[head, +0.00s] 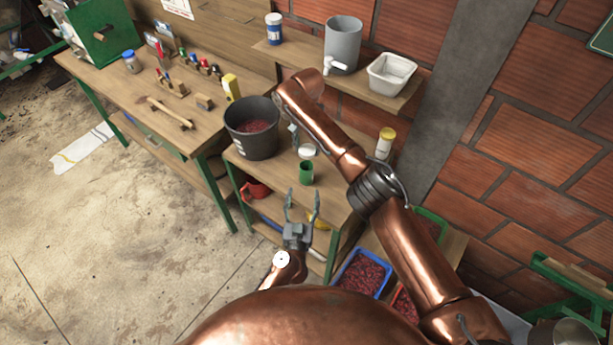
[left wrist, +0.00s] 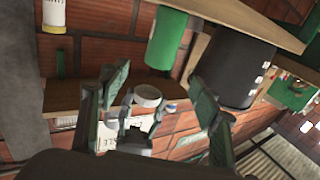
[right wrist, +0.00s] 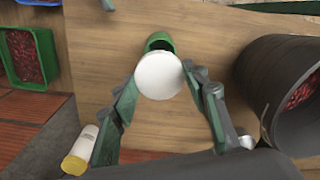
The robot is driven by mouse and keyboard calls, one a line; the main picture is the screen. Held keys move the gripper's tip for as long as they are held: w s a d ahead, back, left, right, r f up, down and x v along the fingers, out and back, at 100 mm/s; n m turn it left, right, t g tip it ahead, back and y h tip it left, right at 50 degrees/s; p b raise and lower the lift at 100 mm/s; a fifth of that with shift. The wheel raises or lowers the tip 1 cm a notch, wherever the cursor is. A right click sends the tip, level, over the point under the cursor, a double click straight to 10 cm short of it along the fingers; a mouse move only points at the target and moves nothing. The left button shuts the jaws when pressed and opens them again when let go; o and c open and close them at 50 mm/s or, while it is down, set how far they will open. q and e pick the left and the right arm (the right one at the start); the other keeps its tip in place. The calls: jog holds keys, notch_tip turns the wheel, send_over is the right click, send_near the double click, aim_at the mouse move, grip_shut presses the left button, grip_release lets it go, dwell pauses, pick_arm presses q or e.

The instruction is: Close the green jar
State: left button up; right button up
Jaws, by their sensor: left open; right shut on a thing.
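The green jar (head: 306,173) stands on the wooden workbench, right of the dark bucket. In the right wrist view the green jar (right wrist: 159,42) shows partly behind the round white lid (right wrist: 159,76). My right gripper (right wrist: 158,82) is shut on the lid's sides. In the head view the lid (head: 307,151) appears just beyond the jar; it looks held apart from it. My left gripper (head: 302,200) is open and empty, in front of the jar near the bench's front edge. The left wrist view, upside down, shows the jar (left wrist: 167,40) beyond its fingers.
A dark bucket (head: 252,141) of red cherries stands left of the jar. A white bottle with a yellow cap (head: 385,142) stands to the right. A wall shelf (head: 385,96) holds a grey container (head: 342,45) and a white tray (head: 392,72). Cherry crates (head: 362,273) sit lower right.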

aim_at(306, 175)
pick_arm(q)
jog(key=shift+d+f, duration=0.1)
jog(key=shift+f, duration=0.15)
jog(key=shift+w, duration=0.15)
jog(key=w, duration=0.8)
jog(key=w+d, duration=0.1)
jog(key=w, duration=0.2)
jog(key=shift+w, duration=0.4)
jog(key=shift+c, duration=0.5)
grip_shut()
